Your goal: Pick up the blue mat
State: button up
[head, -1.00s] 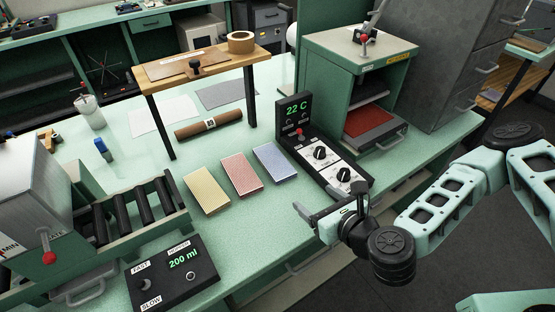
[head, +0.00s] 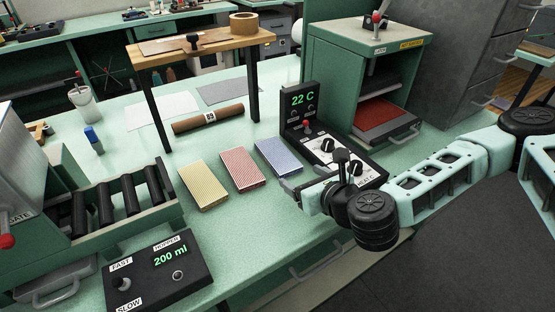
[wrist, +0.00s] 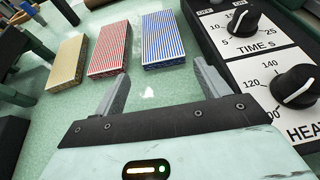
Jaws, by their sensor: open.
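The blue mat (head: 278,157) is a blue-and-white striped flat block lying on the green bench, rightmost of three mats in a row. In the wrist view the blue mat (wrist: 164,38) lies ahead of my fingers, apart from them. My gripper (head: 288,192) is open and empty, just in front of and slightly right of the blue mat. In the wrist view both fingers of my gripper (wrist: 160,90) show spread apart with bare bench between them.
The red mat (head: 240,170) and the yellow mat (head: 203,186) lie to the left. A control panel with dials (head: 328,148) stands close on the right. A brown roll (head: 208,120) lies behind the mats, by a wooden stand (head: 200,52).

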aim_at(286, 163)
jog(key=x, duration=0.3)
jog(key=shift+w, duration=0.15)
jog(key=p+x, duration=0.1)
jog(key=x, duration=0.1)
jog(key=p+x, duration=0.1)
jog(key=x, duration=0.1)
jog(key=shift+w+a+r, duration=0.15)
jog(key=shift+w+r, duration=0.15)
jog(key=shift+w, duration=0.2)
jog(key=shift+w+a+f, duration=0.15)
jog(key=shift+w+f, duration=0.05)
jog(key=shift+w, duration=0.1)
jog(key=c, duration=0.7)
